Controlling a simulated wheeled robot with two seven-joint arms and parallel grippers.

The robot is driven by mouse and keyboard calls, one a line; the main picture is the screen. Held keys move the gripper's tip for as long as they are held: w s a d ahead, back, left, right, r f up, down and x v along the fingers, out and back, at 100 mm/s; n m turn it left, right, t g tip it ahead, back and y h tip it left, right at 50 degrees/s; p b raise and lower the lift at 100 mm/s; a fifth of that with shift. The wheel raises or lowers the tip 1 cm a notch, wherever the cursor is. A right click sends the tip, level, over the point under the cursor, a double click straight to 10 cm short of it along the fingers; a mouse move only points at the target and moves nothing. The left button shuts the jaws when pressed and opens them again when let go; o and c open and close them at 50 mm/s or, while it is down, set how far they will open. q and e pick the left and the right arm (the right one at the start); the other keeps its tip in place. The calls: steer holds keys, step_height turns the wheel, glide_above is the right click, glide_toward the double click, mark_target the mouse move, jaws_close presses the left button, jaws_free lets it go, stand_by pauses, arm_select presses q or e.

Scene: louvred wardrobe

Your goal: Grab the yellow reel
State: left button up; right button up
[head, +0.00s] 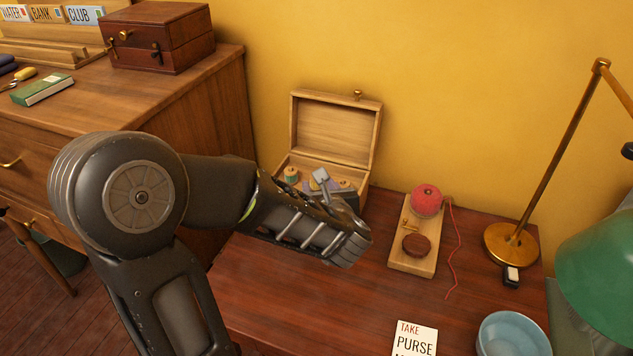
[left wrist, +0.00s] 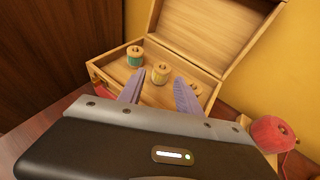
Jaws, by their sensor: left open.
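The yellow reel (left wrist: 160,73) stands upright in the open wooden sewing box (head: 335,128), between a green reel (left wrist: 135,56) and a third wooden reel (left wrist: 194,87), seen in the left wrist view. My left gripper (left wrist: 160,92) is open and empty, its two lavender fingers on either side of the yellow reel in that picture; I cannot tell whether they touch it. In the head view my left arm reaches over the table to the box, and the gripper hides part of the box front. The green reel also shows there (head: 291,175). My right gripper is not in view.
The box lid stands open at the back, near the yellow wall. To the right are a red yarn ball (head: 426,200) on a wooden board (head: 412,262), a brass lamp (head: 511,244), a blue bowl (head: 513,335) and a card (head: 414,339). A dresser (head: 190,105) stands at left.

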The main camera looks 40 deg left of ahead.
arm_select(q)
steer(key=x, duration=0.5)
steer(key=shift+w+d+f, duration=0.1)
steer(key=shift+w+f, duration=0.05)
steer(key=shift+f, duration=0.05)
steer(key=shift+c, duration=0.3)
jaws_close()
